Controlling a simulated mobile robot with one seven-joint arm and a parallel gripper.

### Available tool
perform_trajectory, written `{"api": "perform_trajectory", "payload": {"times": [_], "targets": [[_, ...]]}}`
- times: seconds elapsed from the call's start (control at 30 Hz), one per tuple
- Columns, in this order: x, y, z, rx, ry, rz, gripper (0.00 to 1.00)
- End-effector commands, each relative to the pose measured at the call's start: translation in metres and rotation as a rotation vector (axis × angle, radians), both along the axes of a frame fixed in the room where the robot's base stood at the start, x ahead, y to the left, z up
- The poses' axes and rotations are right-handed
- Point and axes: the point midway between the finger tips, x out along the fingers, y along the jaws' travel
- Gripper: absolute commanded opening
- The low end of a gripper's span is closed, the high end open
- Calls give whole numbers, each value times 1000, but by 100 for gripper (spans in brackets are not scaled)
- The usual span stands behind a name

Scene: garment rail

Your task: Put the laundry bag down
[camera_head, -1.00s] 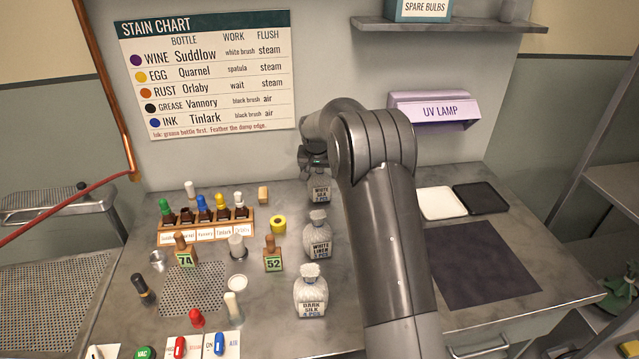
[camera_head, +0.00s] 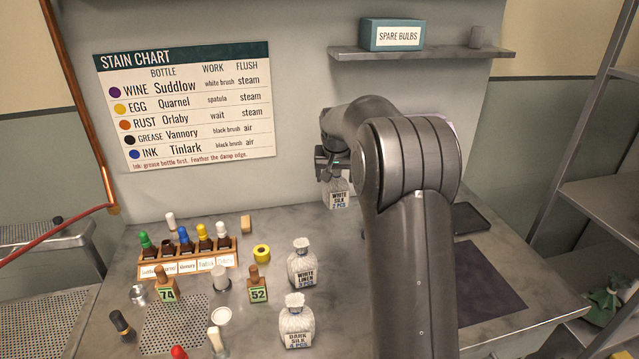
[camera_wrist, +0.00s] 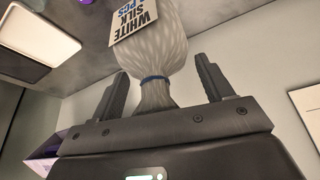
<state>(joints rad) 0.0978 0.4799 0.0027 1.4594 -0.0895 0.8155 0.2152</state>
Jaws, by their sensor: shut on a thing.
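My gripper (camera_head: 332,165) is shut on the tied neck of the laundry bag labelled WHITE SILK (camera_head: 338,197). The bag hangs below it, off the bench (camera_head: 350,335), near the back wall. In the wrist view, the bag (camera_wrist: 165,45) is pale and bunched, with a blue tie, and its neck sits between the two dark fingers. My arm hides part of the bench to the right of the bag. Two similar bags stand upright on the bench: WHITE LINEN (camera_head: 301,266) and DARK SILK (camera_head: 296,322).
A wall shelf (camera_head: 420,53) overhangs.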

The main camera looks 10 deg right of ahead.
Motion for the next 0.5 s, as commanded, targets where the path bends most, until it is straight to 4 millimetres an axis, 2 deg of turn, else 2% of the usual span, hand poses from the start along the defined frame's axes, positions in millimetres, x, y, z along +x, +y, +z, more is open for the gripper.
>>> {"api": "perform_trajectory", "payload": {"times": [0.17,0.27,0.37,0.5], "targets": [[-16,-17,10,-3,-1,-16,30],[-37,-31,15,-10,1,-46,30],[-67,-48,20,-16,1,-91,30],[-117,-73,25,-22,3,-164,30]]}}
